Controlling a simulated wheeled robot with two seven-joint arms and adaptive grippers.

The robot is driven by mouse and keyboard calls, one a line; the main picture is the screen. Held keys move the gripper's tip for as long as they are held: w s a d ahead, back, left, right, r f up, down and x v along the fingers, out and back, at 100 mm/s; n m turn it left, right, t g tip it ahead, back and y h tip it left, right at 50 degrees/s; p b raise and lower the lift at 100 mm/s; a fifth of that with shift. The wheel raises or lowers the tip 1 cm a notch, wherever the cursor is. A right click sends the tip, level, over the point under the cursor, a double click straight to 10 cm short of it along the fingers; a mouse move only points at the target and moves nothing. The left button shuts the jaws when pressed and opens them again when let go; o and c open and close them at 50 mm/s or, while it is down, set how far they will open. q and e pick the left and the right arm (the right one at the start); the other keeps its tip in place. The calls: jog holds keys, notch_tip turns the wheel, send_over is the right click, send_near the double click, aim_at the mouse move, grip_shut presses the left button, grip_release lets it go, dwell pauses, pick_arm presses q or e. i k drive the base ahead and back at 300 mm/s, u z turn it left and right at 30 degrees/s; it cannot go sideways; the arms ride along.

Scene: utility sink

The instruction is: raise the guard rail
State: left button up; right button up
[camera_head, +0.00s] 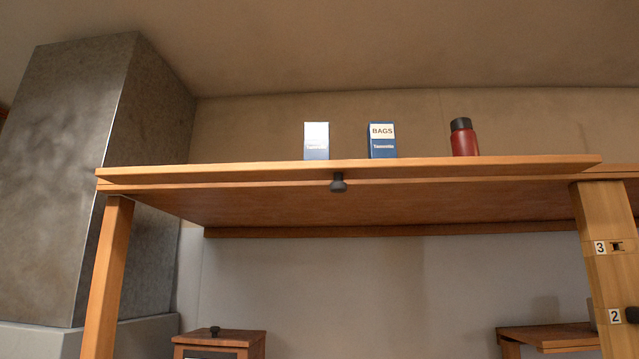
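A long wooden board, which looks like the guard rail (240,171), runs along the front edge of a high wooden shelf (400,205). A black knob (338,183) sits at the board's lower edge, left of the middle. The board looks low: the things standing on the shelf show above it. I see the shelf from below, so its top surface is hidden. Neither of my grippers is in view.
On the shelf stand a blue-and-white box (316,141), a box marked BAGS (381,140) and a red bottle (464,140). A left post (106,280) and a numbered right post (603,270) flank open space. A small cabinet (220,342) stands below.

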aim_at(337, 170)
jog(key=u, duration=0.25)
jog(key=k, duration=0.25)
jog(key=z, duration=1)
jog(key=i, duration=0.75)
jog(key=z, duration=0.15)
